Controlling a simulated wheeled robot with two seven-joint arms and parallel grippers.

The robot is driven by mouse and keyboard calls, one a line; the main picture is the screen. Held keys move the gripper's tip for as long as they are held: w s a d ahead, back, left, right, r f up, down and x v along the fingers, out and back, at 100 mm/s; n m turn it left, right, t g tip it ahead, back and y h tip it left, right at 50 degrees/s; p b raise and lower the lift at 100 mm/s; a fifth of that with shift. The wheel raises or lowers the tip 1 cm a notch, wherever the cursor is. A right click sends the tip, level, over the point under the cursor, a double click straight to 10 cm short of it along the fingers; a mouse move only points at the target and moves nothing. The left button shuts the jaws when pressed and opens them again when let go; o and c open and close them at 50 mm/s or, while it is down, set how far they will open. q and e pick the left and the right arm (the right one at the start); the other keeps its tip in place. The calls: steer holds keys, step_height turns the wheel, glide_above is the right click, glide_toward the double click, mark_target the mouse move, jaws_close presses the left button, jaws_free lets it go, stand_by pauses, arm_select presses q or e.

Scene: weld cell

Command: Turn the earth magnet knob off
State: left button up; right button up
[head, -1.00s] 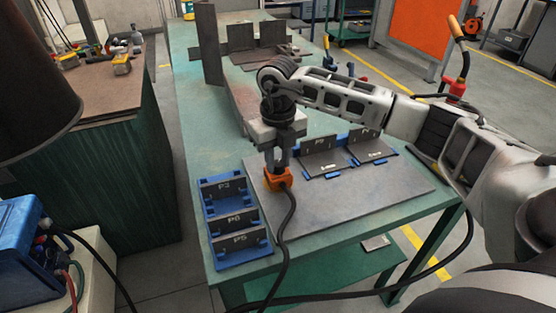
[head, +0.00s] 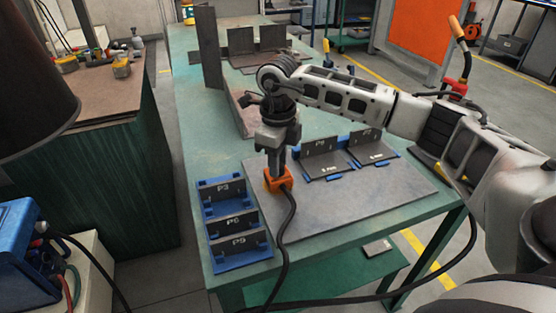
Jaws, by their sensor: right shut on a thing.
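The orange earth magnet (head: 277,180) stands on the grey steel plate (head: 350,210) on the green table. A black cable runs from it down over the table's front edge. My right gripper (head: 277,160) points straight down on top of the magnet, shut on its knob. The fingers hide the knob, so I cannot see which way it is turned. My left gripper is not in view.
A blue rack (head: 236,262) with upright plates stands left of the magnet. Blue fixtures with plates (head: 320,146) stand behind it to the right. Steel pieces (head: 206,50) stand farther back. A blue machine (head: 28,255) is at lower left.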

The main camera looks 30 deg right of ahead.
stand_by(0.4)
steer(key=o, duration=1)
steer(key=shift+r, duration=0.1)
step_height(320, 180, up, 16)
